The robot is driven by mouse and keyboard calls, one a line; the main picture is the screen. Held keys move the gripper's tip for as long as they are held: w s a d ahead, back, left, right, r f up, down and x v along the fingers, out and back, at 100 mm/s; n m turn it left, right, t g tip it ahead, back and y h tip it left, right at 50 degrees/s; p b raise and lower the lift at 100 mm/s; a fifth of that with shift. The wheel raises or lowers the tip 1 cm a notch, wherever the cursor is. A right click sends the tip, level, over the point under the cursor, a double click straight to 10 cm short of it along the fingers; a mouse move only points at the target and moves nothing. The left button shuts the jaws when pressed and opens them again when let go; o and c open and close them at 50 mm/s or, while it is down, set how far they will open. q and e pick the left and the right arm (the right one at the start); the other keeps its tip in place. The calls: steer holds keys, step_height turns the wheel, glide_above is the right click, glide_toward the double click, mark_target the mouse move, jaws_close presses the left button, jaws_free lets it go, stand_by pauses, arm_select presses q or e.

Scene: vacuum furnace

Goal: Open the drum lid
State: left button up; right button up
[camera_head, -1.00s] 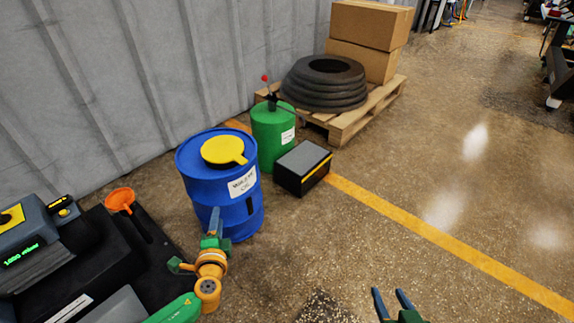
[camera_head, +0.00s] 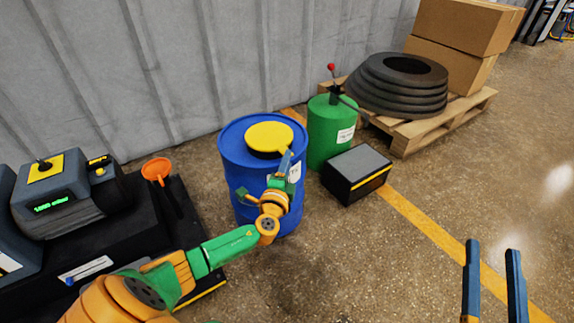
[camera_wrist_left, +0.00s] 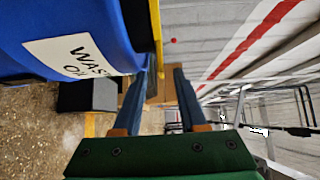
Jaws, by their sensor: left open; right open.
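The blue drum (camera_head: 248,185) stands upright on the floor, with its round yellow lid (camera_head: 268,136) lying flat and shut on top. The lid's tab points toward my left arm. My left gripper (camera_head: 285,162) is open at the drum's front right rim, by the tab. In the left wrist view the lid's yellow edge (camera_wrist_left: 157,35) shows edge-on, in line with the gap between the open fingers (camera_wrist_left: 160,75); I cannot tell whether they touch it. The drum's white label (camera_wrist_left: 80,55) is close on the left. My right gripper (camera_head: 493,247) is open and empty over the floor at lower right.
A green can (camera_head: 328,140) with a red-knobbed lever and a black-grey box (camera_head: 357,174) stand right of the drum. A pallet (camera_head: 440,128) with black rings and cartons is behind. A machine (camera_head: 62,195) and orange funnel (camera_head: 157,169) are left. Floor at right is clear.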

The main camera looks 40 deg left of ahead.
arm_select(q)
steer(key=shift+w, duration=0.15)
jaws_close()
stand_by(1.4)
